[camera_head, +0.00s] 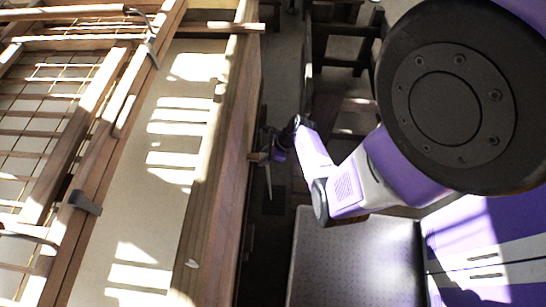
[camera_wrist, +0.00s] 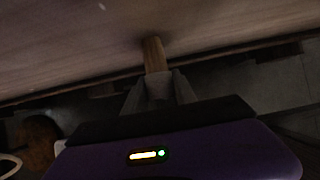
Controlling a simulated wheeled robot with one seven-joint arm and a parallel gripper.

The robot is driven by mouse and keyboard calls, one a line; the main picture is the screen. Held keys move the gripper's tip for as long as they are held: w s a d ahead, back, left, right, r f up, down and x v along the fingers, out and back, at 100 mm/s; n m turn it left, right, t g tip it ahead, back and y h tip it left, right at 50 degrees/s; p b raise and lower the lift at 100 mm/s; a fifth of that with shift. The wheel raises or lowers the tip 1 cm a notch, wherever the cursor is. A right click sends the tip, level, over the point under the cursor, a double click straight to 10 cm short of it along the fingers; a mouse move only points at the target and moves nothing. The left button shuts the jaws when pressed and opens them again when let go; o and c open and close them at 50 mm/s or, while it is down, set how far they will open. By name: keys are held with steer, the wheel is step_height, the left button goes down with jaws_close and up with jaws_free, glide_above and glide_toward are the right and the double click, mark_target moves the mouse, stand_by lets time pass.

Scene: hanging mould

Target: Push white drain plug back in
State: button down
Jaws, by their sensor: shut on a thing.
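The drain plug (camera_wrist: 154,55) shows in the wrist view as a short tan peg in dim light, not clearly white. Its far end meets the face of a wooden board (camera_wrist: 80,45); how deep it sits in the board cannot be seen. My gripper (camera_wrist: 158,82) is shut on the plug's near end, with one finger on each side. In the head view my gripper (camera_head: 272,153) is small, beside the outer side of the long wooden mould wall (camera_head: 215,180). A small light-brown end, probably the plug (camera_head: 256,157), shows between gripper and wall.
The mould's pale floor (camera_head: 140,215) lies left of the wall, in patches of sunlight. A wire mesh (camera_head: 50,95) and a grey clamp (camera_head: 85,202) are farther left. Wooden framing (camera_head: 335,60) stands behind the arm. A dark narrow gap runs along the wall's outer side.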

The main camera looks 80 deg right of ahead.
steer(key=shift+w, duration=1.25)
steer(key=c, duration=0.9)
jaws_free()
steer(key=shift+s+r, duration=0.1)
steer(key=p+v, duration=0.2)
steer(key=v, duration=0.5)
steer(key=shift+s+r, duration=0.15)
steer(key=shift+r, duration=0.15)
